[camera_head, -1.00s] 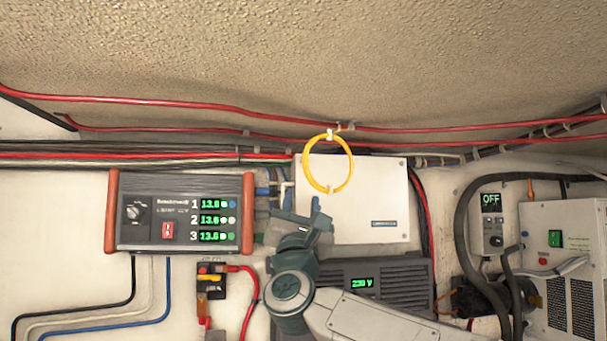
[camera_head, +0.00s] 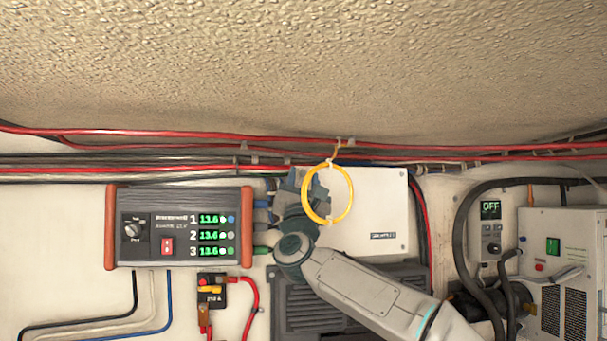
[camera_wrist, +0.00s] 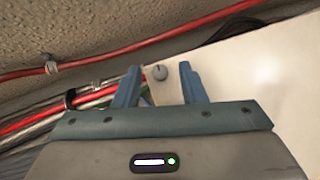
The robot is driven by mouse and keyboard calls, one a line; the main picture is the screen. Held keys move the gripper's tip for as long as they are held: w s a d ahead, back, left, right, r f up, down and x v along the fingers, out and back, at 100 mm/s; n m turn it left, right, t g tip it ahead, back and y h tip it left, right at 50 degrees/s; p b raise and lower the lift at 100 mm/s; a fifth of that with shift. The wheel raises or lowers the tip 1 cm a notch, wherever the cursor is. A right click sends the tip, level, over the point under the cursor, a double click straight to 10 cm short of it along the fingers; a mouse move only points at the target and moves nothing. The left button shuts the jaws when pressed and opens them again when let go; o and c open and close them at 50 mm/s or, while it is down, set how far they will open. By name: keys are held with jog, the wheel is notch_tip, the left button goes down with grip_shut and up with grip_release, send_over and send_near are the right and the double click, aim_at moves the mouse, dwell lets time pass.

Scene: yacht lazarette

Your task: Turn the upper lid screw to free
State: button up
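A white box (camera_head: 375,205) with a flat lid is mounted on the wall in the middle of the head view. In the head view, my gripper (camera_head: 290,180) is at the box's upper left corner, and my wrist hides the box's left edge and the screw.
A yellow cable loop (camera_head: 352,195) hangs in front of the box, beside my gripper. Red and black cables (camera_head: 200,139) run along the top. A charger with green readouts (camera_head: 180,254) is close on the left. A grey ribbed unit (camera_head: 300,320) sits below, partly behind my arm.

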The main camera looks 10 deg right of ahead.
grip_shut()
